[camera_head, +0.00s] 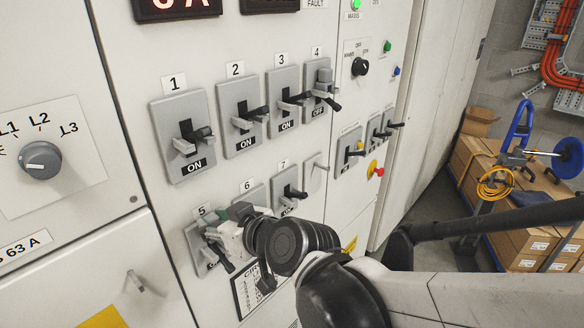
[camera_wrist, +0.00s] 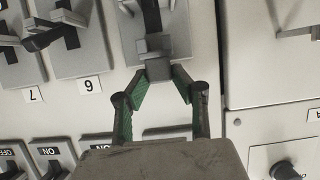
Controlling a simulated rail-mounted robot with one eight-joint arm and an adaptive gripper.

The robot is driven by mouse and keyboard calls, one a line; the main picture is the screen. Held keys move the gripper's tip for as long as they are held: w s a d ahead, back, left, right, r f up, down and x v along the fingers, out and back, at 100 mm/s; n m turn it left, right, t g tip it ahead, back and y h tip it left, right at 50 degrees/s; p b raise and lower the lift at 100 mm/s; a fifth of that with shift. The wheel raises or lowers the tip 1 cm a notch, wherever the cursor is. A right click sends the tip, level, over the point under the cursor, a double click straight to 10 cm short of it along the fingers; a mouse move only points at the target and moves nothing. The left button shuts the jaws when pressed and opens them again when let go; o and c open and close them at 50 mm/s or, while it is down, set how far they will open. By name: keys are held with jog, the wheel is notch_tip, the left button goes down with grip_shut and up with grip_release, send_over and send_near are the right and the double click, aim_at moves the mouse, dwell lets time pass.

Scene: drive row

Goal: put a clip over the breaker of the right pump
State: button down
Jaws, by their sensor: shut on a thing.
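My gripper (camera_head: 226,236) is at breaker 5 (camera_head: 193,240) in the lower row of the panel. In the wrist view my gripper (camera_wrist: 157,76) has its green-padded fingers closed in on a small grey block, which looks like a clip (camera_wrist: 154,46). The clip lies against the front of the breaker's plate (camera_wrist: 178,20); I cannot tell whether it sits over the lever. Breaker 4 (camera_head: 318,90) reads OFF and has a grey block on its upper part. Breakers 1 (camera_head: 184,135), 2 (camera_head: 242,116) and 3 (camera_head: 285,98) read ON. No pump name is legible.
Breakers 6 (camera_wrist: 75,45) and 7 (camera_head: 287,190) are close beside my gripper. A circuit card (camera_head: 245,293) below is partly hidden by my arm. A rotary switch (camera_head: 41,160) is at left. Boxes (camera_head: 530,195) and a blue-framed cart stand at right.

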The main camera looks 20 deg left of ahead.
notch_tip(320, 180, down, 3)
jog(key=shift+r, duration=0.1)
jog(key=shift+w+a+f, duration=0.1)
jog(key=shift+a+f, duration=0.05)
jog(key=shift+f, duration=0.25)
jog(key=shift+f, duration=0.1)
jog(key=shift+f+b, duration=0.15)
jog(key=shift+b, duration=0.25)
jog(key=c, duration=1.4)
grip_release()
jog(key=shift+c, duration=0.2)
jog(key=shift+r, duration=0.25)
jog(key=shift+r+p, duration=0.1)
jog(key=shift+p, duration=0.2)
jog(key=p+v, duration=0.1)
jog(key=v, duration=1.1)
